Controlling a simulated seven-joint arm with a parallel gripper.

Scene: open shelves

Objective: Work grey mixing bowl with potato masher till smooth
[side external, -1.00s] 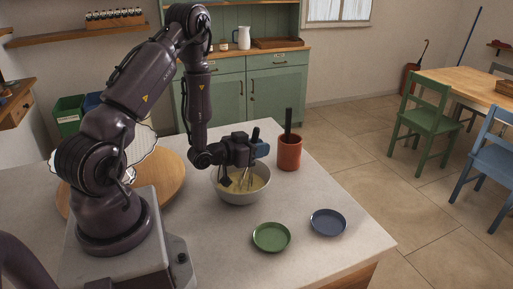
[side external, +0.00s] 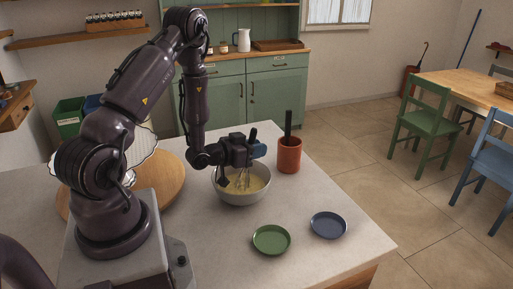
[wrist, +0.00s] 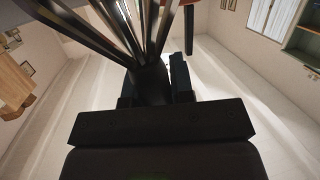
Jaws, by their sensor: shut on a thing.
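The grey mixing bowl (side external: 243,198) stands upright on the counter and holds a pale yellow mix (side external: 256,186). My gripper (side external: 240,163) is above the bowl, shut on a wire tool (side external: 243,180). The tool's wires reach down into the mix, and its dark handle end sticks up above my gripper. In the wrist view the same tool (wrist: 147,40) fans out in several wires, more like a whisk than a potato masher. Its tips are hidden in the mix. How smooth the mix is, I cannot tell.
A red-orange pot (side external: 289,158) with a dark handle (side external: 288,123) in it stands right of the bowl. A green plate (side external: 271,240) and a blue plate (side external: 328,225) lie in front. A round wooden board (side external: 170,185) lies to the left.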

